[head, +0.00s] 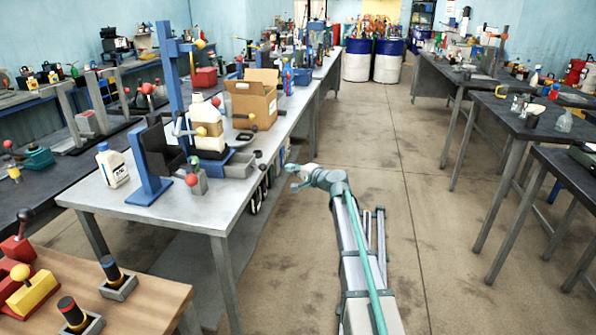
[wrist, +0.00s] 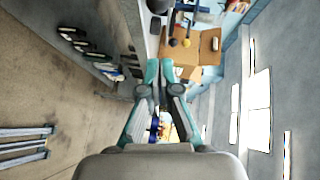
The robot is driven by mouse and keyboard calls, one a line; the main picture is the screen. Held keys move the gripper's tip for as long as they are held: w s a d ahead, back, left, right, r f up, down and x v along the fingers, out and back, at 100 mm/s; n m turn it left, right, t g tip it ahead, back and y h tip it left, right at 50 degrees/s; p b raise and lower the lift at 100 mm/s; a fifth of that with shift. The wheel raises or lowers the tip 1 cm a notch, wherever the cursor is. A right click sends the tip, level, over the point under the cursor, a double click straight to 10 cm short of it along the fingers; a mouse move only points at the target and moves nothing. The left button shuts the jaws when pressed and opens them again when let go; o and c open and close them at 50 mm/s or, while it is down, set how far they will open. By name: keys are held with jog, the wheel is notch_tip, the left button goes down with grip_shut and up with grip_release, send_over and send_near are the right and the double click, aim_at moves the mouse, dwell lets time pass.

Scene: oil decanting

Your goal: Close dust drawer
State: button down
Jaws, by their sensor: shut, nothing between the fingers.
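My gripper (head: 297,178) is shut and empty. It is in the air beside the right edge of the grey workbench (head: 112,200) in the head view. In the wrist view its teal fingers (wrist: 160,74) come together in the middle. A low grey-blue box (head: 240,166) stands near the bench's right edge, left of the gripper and apart from it. I cannot tell for sure whether it is the dust drawer, nor how far any drawer stands out.
An open cardboard box (head: 252,104), white jugs (head: 115,166) and a blue stand (head: 150,188) crowd the bench. The cardboard box also shows in the wrist view (wrist: 207,47). Dark tools (wrist: 84,46) hang along the bench side. The aisle floor (head: 390,150) to the right is clear.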

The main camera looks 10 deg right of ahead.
jog(key=w+a+f+p, duration=0.1)
jog(key=w+a, duration=0.4)
jog(key=a, duration=0.1)
jog(key=shift+f, duration=0.2)
jog(key=shift+w, duration=0.15)
